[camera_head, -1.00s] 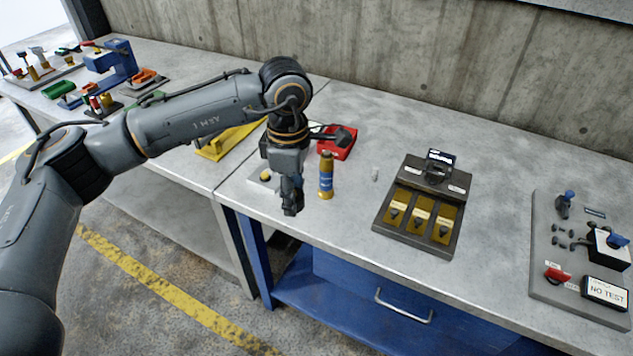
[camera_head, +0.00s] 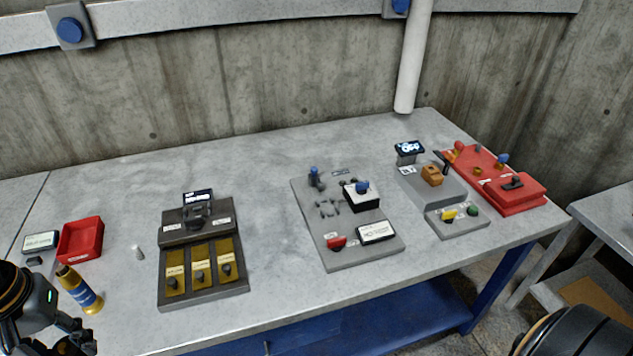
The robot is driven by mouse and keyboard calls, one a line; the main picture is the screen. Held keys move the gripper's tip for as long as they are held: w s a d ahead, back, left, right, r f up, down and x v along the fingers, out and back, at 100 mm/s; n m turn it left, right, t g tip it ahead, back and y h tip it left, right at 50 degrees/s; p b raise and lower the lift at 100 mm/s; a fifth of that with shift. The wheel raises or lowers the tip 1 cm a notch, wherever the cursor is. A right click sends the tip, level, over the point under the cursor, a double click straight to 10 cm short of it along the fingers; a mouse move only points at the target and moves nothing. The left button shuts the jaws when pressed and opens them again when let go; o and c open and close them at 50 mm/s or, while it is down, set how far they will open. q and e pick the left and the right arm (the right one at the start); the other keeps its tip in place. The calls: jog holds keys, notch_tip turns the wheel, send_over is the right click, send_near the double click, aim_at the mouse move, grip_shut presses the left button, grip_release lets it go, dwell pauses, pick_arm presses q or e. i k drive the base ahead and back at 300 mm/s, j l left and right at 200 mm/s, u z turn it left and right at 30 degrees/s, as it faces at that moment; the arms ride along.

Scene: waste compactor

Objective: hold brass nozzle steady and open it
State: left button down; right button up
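The brass nozzle (camera_head: 81,290), a brass cylinder with a blue labelled band, stands on the metal bench at the lower left. It looks slanted in the picture; I cannot tell whether it truly tilts. My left gripper (camera_head: 76,337) is at the bottom left corner, just in front of the nozzle's base. Its fingers are dark and partly cut off by the frame edge, so their opening does not show. I see no clear grip on the nozzle. A dark rounded part of my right arm shows at the bottom right; its gripper is out of view.
A red tray (camera_head: 82,240) and a small grey-white piece (camera_head: 138,252) are near the nozzle. A dark fixture with brass slots (camera_head: 203,262) stands to the right. Further right are a grey control panel (camera_head: 345,252), a grey unit (camera_head: 432,190) and a red panel (camera_head: 515,200).

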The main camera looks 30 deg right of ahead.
aim_at(91, 303)
jog(key=i+l+z, duration=0.4)
jog(key=l, duration=0.15)
jog(key=i+l+z, duration=0.45)
jog(key=k+l, duration=0.05)
jog(key=l, duration=0.05)
